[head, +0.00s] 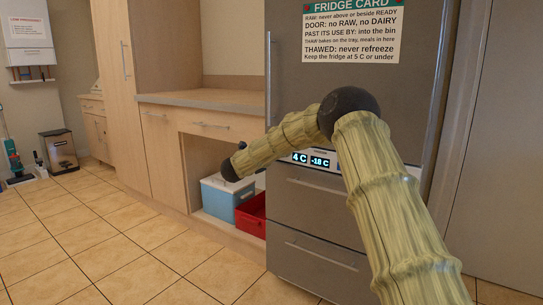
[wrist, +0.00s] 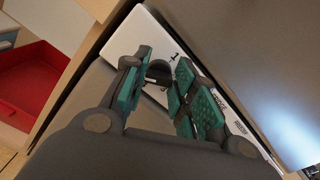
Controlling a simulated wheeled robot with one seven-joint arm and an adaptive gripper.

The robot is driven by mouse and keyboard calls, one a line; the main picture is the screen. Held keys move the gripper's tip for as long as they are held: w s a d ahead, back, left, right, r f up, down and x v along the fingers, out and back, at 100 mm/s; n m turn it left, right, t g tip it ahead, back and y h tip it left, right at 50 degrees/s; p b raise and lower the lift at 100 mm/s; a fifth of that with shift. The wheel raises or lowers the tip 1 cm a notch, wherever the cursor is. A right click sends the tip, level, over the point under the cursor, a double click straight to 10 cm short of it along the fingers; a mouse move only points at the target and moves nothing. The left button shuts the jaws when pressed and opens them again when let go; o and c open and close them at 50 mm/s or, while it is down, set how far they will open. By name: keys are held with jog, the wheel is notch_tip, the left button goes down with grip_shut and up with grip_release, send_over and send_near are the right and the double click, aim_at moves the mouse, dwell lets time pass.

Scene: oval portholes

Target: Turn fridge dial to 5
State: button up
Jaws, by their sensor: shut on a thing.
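The dark round fridge dial (wrist: 158,72) sits on a pale panel (wrist: 150,35) in the wrist view, with a printed "1" beside it. My gripper (wrist: 163,88) has its teal-padded fingers on both sides of the dial and is shut on it. The fingers hide part of the dial, and I cannot tell its setting. In the head view the grey fridge (head: 300,110) stands at the right, and its display (head: 313,159) reads 4 C and -18 C. My arm crosses in front of it; the dial is hidden there.
A fridge card (head: 352,30) is on the upper door. A vertical handle (head: 269,75) runs along its left edge. Left of the fridge is a wooden counter (head: 200,98), with a blue cooler (head: 222,205) and red crate (head: 252,214) below. The tiled floor (head: 130,240) in front is clear.

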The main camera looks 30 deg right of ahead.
jog(key=shift+f, duration=0.1)
jog(key=o, duration=1)
jog(key=shift+o, duration=0.2)
jog(key=v, duration=1.2)
